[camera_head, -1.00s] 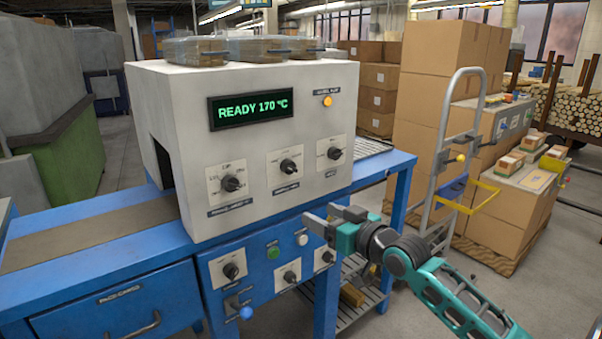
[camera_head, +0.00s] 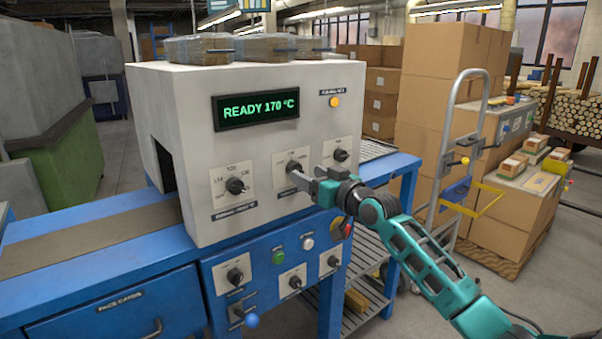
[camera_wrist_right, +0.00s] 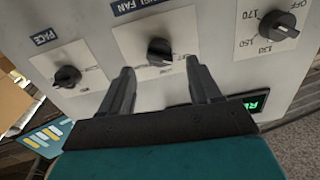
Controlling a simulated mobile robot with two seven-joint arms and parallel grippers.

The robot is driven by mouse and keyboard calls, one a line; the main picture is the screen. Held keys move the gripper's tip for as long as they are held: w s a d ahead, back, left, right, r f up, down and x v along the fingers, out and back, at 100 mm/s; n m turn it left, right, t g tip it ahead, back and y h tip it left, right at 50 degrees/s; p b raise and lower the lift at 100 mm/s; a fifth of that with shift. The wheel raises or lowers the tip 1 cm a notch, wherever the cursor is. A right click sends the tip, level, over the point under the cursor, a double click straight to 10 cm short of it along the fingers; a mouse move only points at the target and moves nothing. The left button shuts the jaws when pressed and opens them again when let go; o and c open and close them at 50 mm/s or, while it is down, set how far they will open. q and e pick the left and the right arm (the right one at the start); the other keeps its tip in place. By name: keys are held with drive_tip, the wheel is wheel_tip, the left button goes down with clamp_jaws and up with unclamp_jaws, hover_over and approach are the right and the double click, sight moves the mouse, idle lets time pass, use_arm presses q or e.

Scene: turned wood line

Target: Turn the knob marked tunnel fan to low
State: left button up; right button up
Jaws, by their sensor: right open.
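The tunnel fan knob (camera_head: 293,167) is the middle black knob on the upper front of the grey machine, on a white plate. In the right wrist view the knob (camera_wrist_right: 160,51) sits under a label ending in "FAN"; its setting marks are too small to read. My right gripper (camera_head: 308,180) is in front of this knob, slightly right and below in the head view. In the right wrist view the open fingers (camera_wrist_right: 160,72) straddle the knob's line, with their tips close to it; I cannot tell whether they touch it. My left gripper is not in view.
A knob marked pace (camera_wrist_right: 67,76) and a temperature knob (camera_wrist_right: 279,29) flank the middle one. The display (camera_head: 257,108) reads READY 170 °C. More knobs and buttons are on the blue lower panel (camera_head: 222,275). A hand truck (camera_head: 447,160) and boxes stand at right.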

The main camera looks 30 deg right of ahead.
sight(301, 171)
drive_tip(key=shift+w+a, duration=0.2)
drive_tip(key=shift+w, duration=1.85)
drive_tip(key=shift+c, duration=0.4)
drive_tip(key=c, duration=1)
drive_tip(key=shift+o, duration=0.2)
